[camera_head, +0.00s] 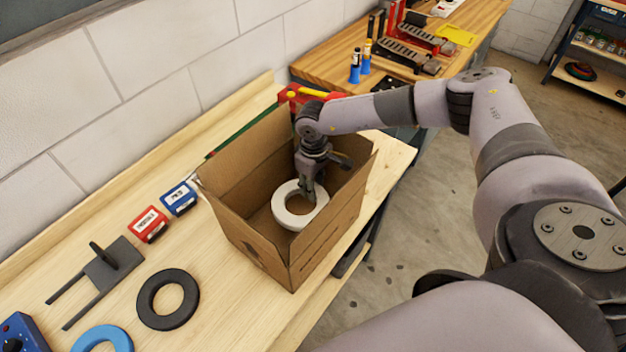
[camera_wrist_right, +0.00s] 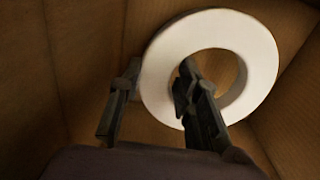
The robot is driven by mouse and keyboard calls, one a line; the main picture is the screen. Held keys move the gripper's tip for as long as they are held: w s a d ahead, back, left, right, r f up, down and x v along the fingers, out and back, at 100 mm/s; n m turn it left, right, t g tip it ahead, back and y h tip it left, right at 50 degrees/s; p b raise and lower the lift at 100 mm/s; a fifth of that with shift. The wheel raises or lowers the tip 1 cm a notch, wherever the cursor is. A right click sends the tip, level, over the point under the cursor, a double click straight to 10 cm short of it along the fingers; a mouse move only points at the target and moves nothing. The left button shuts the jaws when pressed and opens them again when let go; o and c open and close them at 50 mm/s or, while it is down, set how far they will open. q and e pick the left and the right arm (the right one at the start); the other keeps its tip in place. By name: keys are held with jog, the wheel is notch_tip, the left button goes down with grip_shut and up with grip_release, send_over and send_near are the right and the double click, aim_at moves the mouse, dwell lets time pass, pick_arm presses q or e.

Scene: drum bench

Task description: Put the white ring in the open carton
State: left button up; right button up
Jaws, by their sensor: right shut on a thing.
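The white ring (camera_head: 286,216) is inside the open carton (camera_head: 262,239), within its brown walls. My right gripper (camera_head: 308,192) reaches down into the carton and is shut on the ring's rim. In the right wrist view the ring (camera_wrist_right: 262,50) is large, with one finger of my right gripper (camera_wrist_right: 158,90) through its hole and the other outside the rim. I cannot tell whether the ring touches the carton floor. The carton's flaps stand up and its top is open. My left gripper is not in view.
A black ring (camera_head: 144,300), a blue ring (camera_head: 122,338) and a dark grey forked stand (camera_head: 103,272) are on the bench left of the carton. Red (camera_head: 150,224) and blue (camera_head: 179,198) small boxes stand near the wall. Red-framed equipment (camera_head: 305,94) is behind the carton.

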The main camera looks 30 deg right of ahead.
aim_at(314, 207)
notch_tip(314, 207, down, 2)
jog(key=shift+a, duration=0.1)
notch_tip(314, 207, down, 4)
jog(key=shift+f+p, duration=0.1)
jog(key=shift+p, duration=0.6)
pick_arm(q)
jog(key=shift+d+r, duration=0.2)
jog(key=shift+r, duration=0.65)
pick_arm(e)
jog(key=shift+f+b, duration=0.15)
jog(key=shift+b, duration=0.15)
jog(key=o, duration=0.8)
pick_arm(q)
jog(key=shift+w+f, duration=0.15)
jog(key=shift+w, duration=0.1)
